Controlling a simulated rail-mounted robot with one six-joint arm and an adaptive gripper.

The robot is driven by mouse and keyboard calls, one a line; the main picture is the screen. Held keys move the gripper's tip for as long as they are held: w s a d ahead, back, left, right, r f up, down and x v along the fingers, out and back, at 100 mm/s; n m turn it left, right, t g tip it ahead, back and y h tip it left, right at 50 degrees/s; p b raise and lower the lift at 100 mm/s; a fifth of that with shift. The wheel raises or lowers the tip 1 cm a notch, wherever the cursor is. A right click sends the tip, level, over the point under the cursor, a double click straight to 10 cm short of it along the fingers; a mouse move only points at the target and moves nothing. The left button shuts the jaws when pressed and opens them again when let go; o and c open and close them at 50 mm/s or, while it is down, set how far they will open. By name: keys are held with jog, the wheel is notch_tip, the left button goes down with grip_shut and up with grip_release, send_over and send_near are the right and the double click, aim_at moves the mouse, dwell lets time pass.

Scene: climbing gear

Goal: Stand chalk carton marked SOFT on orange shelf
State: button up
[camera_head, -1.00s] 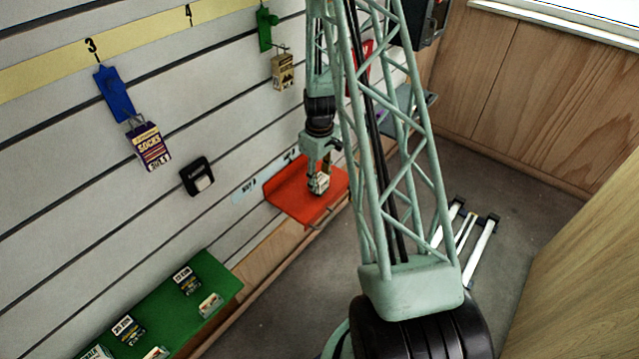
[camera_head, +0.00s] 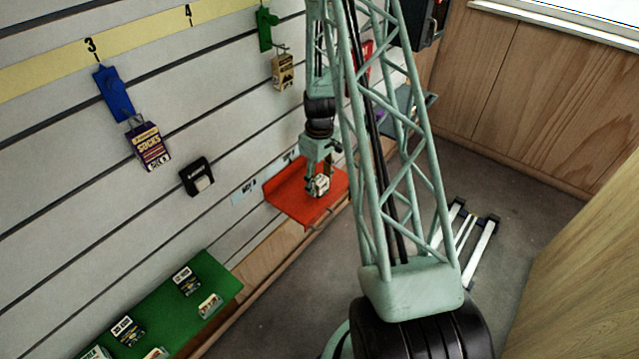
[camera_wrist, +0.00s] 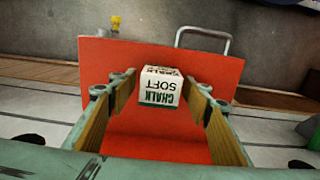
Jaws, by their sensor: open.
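The chalk carton marked SOFT (camera_wrist: 160,86) is a small white box with dark green print. In the wrist view it sits between my gripper's two fingers, with the orange shelf (camera_wrist: 206,63) behind it. A gap shows beside it on each side, though contact low down is hard to judge. My gripper (camera_wrist: 160,98) is open around the carton. In the head view the carton (camera_head: 319,185) is at the orange shelf (camera_head: 290,200), just below my gripper (camera_head: 319,176). It appears to rest on the shelf.
A green shelf (camera_head: 215,272) with several small cartons is at lower left. A socks packet (camera_head: 149,147) hangs from a blue hook (camera_head: 114,93). A black holder (camera_head: 197,177) is on the slatted wall. A wire loop (camera_wrist: 204,32) stands at the orange shelf's edge.

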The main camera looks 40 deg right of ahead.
aim_at(319, 180)
jog(key=shift+r, duration=0.2)
notch_tip(319, 180, up, 12)
jog(key=p, duration=0.2)
dwell(0.7)
jog(key=shift+a, duration=0.1)
dwell(0.9)
